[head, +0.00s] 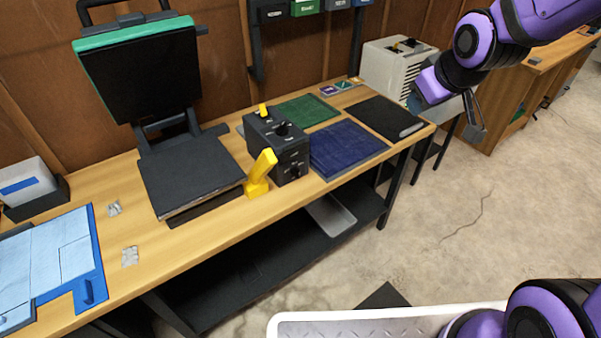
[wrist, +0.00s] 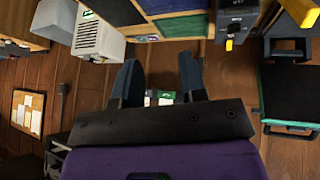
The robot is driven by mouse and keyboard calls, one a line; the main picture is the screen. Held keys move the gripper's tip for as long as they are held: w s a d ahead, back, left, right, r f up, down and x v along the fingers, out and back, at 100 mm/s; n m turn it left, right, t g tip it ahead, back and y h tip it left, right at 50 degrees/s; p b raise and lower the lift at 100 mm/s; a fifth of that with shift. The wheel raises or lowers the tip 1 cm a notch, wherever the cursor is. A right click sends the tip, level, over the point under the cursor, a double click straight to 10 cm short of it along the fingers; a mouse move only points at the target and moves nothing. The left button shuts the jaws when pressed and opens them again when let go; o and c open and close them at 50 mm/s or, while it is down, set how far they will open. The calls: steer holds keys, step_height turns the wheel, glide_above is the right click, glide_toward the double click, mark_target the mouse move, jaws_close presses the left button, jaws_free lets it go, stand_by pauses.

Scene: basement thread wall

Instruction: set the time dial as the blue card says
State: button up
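A dark control box (head: 278,146) stands on the workbench with black knobs on its faces, a small yellow part on top and a large yellow lever (head: 262,168) at its front left. Its markings are too small to read, so I cannot tell which knob is the time dial. Part of the box shows at the top of the wrist view (wrist: 233,22). Small coloured cards (head: 338,87) lie at the bench's back edge; I cannot make out a blue one for certain. My gripper (head: 474,122) is open and empty, high at the right, well away from the box.
A heat press (head: 140,75) with its lid raised stands left of the box. A blue mat (head: 345,148), green mat (head: 305,111) and black mat (head: 384,118) lie to its right. A beige machine (head: 390,68) stands beyond.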

steer(key=w+a+f+n+y, duration=0.1)
steer(key=w+a+f, duration=0.1)
steer(key=f, duration=0.2)
steer(key=w+a+f+n, duration=0.1)
steer(key=w+a+f, duration=0.1)
steer(key=w+f, duration=0.1)
steer(key=t+y, duration=0.4)
steer(key=y, duration=0.2)
glide_toward(299, 172)
steer(key=x, duration=0.9)
steer(key=shift+w, duration=0.1)
jaws_close()
